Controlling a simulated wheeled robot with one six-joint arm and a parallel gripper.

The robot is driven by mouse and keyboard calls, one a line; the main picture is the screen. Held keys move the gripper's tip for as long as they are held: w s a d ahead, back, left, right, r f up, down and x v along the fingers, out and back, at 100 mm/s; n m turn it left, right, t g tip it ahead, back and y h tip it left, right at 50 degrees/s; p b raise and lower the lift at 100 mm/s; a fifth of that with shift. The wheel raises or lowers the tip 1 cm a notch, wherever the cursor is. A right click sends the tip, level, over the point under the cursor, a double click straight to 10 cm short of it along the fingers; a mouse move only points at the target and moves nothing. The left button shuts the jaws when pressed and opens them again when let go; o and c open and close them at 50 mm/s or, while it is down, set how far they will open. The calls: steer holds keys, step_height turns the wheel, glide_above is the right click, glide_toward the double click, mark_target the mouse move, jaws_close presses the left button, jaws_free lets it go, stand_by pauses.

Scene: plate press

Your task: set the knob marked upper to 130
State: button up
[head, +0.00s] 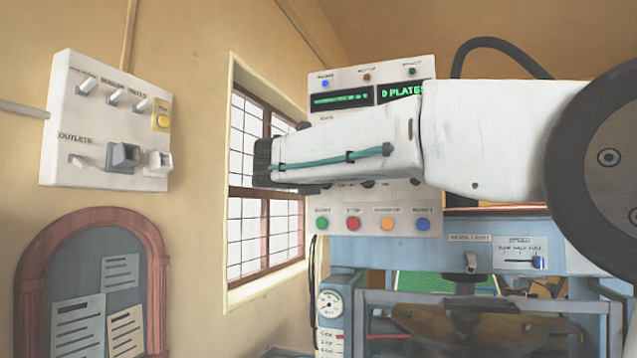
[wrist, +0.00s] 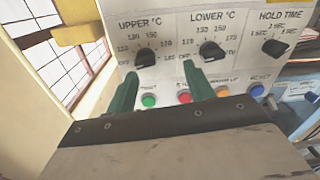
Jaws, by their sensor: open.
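The knob marked UPPER °C (wrist: 146,58) is a black dial on a white panel, with OFF and temperature numbers around it. I cannot tell for sure which number it points to. My gripper (wrist: 160,69) is open, with one green finger at the lower left of this knob and the other at its lower right, towards the LOWER °C knob (wrist: 210,51). I cannot tell whether the fingers touch the panel. In the head view my gripper (head: 263,162) is in front of the panel (head: 335,78), and my arm hides most of the knob row.
A HOLD TIME knob (wrist: 275,47) is further right. Below the knobs are a green button (wrist: 149,100), a red button (wrist: 184,97) and more coloured buttons. A window (head: 265,195) is on the left wall, beside a switch box (head: 105,120). The press (head: 480,260) stands below the panel.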

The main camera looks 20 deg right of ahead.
steer(key=w+d, duration=0.1)
steer(key=w, duration=0.5)
steer(key=shift+w+d+n, duration=0.15)
steer(key=shift+d+n, duration=0.15)
steer(key=shift+n, duration=0.1)
steer(key=c, duration=1)
steer(key=shift+d, duration=0.1)
